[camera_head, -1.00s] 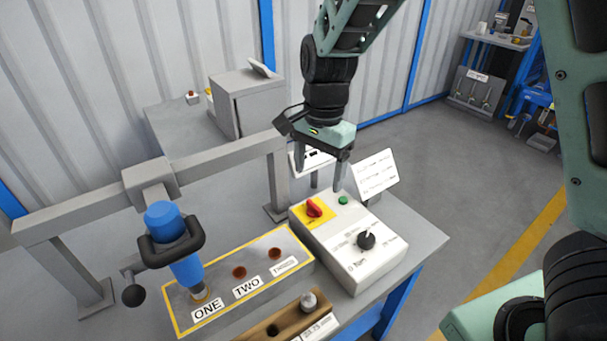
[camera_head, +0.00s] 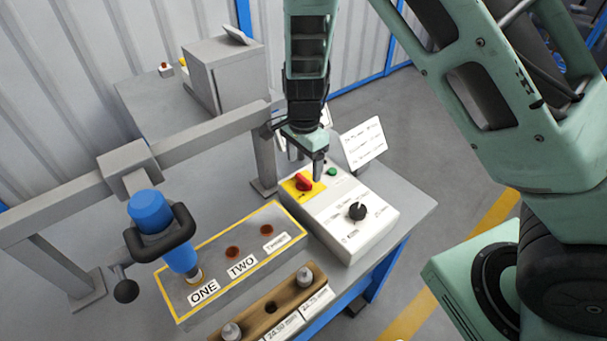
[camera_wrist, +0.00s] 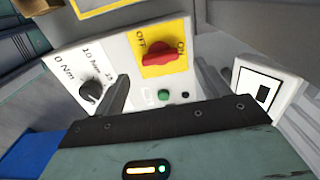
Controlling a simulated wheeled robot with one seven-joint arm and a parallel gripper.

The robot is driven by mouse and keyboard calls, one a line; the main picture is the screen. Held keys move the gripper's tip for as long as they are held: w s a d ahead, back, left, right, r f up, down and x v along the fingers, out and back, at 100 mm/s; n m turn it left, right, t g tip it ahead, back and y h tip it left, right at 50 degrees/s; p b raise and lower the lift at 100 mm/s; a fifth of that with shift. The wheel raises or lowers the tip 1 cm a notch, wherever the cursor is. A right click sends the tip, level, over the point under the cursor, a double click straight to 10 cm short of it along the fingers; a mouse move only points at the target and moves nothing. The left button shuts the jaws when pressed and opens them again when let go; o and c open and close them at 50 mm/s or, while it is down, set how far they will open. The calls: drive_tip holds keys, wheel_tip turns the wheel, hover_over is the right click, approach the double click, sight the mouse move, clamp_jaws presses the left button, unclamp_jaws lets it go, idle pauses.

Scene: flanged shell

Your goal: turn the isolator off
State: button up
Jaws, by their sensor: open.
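The isolator is a red rotary handle (camera_head: 303,181) on a yellow plate at the back left of the white control box (camera_head: 346,228). In the wrist view the red handle (camera_wrist: 158,58) sits between the OFF and ON marks, and its long side seems to lie toward ON. My gripper (camera_head: 317,168) points down just behind and to the right of the handle, above the box. In the wrist view my gripper (camera_wrist: 166,84) has its two fingers apart with nothing between them. The handle shows beyond the gap, and contact with it is not visible.
A green button (camera_head: 332,171) and a black dial (camera_head: 357,211) share the box top. A white sign (camera_head: 363,143) stands behind. A blue cylinder with a black handle (camera_head: 160,232) and a grey rail (camera_head: 205,137) stand left. A wooden block (camera_head: 268,308) lies in front.

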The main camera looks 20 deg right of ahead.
sight(304, 179)
drive_tip(key=shift+f, duration=2.35)
drive_tip(key=c, duration=1)
